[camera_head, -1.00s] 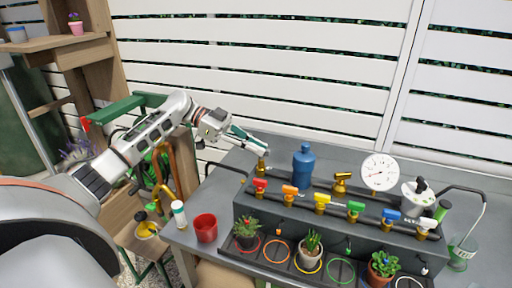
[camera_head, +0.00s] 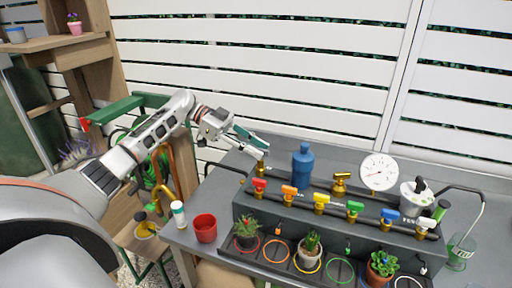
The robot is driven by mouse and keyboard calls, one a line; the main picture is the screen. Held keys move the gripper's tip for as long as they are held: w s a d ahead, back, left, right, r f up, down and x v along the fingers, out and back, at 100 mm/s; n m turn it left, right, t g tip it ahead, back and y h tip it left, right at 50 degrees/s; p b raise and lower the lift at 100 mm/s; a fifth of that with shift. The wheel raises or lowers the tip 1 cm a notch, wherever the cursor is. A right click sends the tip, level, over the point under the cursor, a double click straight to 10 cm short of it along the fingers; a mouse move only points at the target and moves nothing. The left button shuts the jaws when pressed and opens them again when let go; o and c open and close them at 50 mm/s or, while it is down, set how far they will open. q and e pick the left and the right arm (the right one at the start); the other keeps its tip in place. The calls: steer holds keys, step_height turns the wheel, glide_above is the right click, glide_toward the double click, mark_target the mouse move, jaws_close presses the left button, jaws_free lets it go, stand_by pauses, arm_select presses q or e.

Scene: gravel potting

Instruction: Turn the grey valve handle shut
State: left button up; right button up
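A row of valves with coloured handles runs along the grey box; the handle at its right end (camera_head: 427,222) looks white to light grey. A separate brass valve (camera_head: 261,168) stands at the back left of the table, and no grey handle can be made out on it. My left gripper (camera_head: 262,149) is just above this brass valve. Its teal-tipped fingers look apart, with nothing seen between them; whether they touch the valve top is unclear. My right gripper is out of view.
Red (camera_head: 259,185), orange (camera_head: 289,190), yellow (camera_head: 321,198), green (camera_head: 355,206) and blue (camera_head: 390,214) handles line the box. A blue bottle (camera_head: 302,165), a gauge (camera_head: 379,171) and another brass valve (camera_head: 341,183) stand behind. Potted plants and a red cup (camera_head: 205,229) are in front.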

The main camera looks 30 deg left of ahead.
arm_select(q)
steer(key=shift+a+r, duration=0.1)
steer(key=v, duration=1.2)
steer(key=shift+s, duration=0.1)
stand_by(0.4)
